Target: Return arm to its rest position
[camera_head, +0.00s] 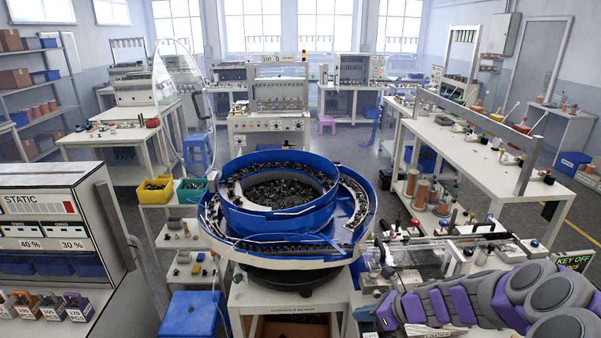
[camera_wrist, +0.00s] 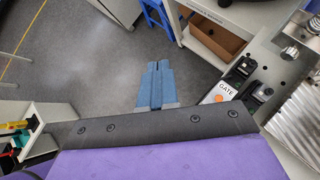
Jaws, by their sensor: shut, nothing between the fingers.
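My arm (camera_head: 450,301), purple and grey, lies across the lower right of the head view, low beside the right end of the bowl feeder's bench. Its far end points left, towards the feeder. My gripper (camera_wrist: 158,66) shows in the wrist view as two blue fingers pressed together, with nothing between them. It is over open grey floor (camera_wrist: 85,60). The fingertips cannot be made out clearly in the head view.
The blue bowl feeder (camera_head: 270,222) stands in the middle. A GATE plate (camera_wrist: 220,93) with an orange button and black fittings are just right of my gripper. A cardboard box (camera_wrist: 215,38) sits on a low shelf. A STATIC cabinet (camera_head: 45,225) stands at left.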

